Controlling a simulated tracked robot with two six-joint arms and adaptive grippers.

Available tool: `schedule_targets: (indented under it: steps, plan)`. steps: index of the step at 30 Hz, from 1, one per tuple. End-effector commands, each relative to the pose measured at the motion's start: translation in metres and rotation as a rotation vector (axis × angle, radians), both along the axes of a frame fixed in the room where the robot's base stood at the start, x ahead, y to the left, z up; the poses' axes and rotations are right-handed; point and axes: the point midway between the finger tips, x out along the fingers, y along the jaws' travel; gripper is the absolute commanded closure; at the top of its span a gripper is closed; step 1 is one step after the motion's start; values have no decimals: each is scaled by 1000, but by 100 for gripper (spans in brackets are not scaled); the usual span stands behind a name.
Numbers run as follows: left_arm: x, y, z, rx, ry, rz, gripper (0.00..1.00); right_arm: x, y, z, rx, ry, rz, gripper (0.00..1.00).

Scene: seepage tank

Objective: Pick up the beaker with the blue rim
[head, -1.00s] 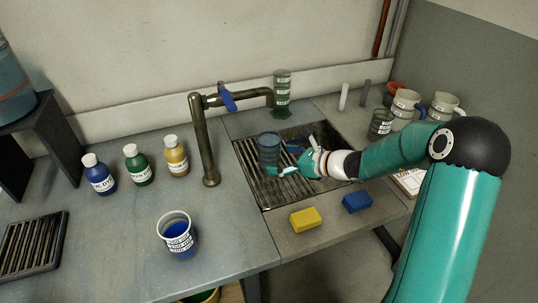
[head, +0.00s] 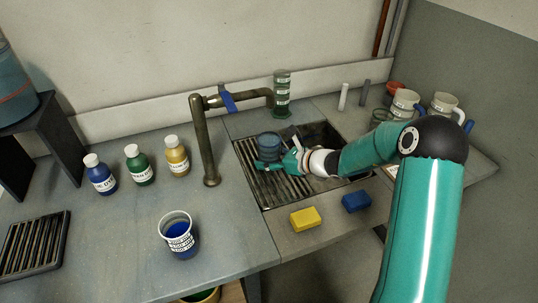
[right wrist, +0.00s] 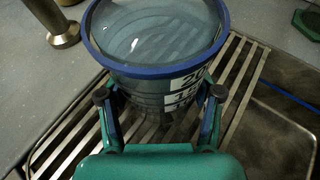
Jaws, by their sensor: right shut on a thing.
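The beaker with the blue rim (head: 269,141) is a clear, bluish beaker standing upright over the slatted grate of the sink. In the right wrist view its thick blue rim (right wrist: 155,72) and a white label with black numbers show close up. My right gripper (head: 268,166) is at the near side of the beaker. In the right wrist view its two fingers (right wrist: 160,97) sit on either side of the beaker wall below the rim, shut on it. I cannot tell whether its base touches the slats. My left gripper is not in view.
A bent tap (head: 205,140) with a blue lever rises left of the sink. A beaker of blue liquid (head: 178,236) and several dye bottles (head: 139,166) stand on the left counter. Yellow (head: 305,219) and blue (head: 356,201) sponges lie in front. Mugs (head: 404,103) stand at right.

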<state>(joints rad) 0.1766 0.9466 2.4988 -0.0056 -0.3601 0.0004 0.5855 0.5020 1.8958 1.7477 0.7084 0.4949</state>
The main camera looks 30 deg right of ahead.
Motion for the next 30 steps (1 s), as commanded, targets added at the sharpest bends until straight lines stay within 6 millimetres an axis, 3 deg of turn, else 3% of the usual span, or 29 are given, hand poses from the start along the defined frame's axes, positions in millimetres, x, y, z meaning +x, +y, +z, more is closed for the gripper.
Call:
schedule_targets:
  steps: [1,7,30]
  plan:
    - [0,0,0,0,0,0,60,0,0,0,0,0,0,62]
    - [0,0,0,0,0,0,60,0,0,1,-1,-3,1,93]
    - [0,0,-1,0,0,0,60,1,0,15,-1,-4,1,93]
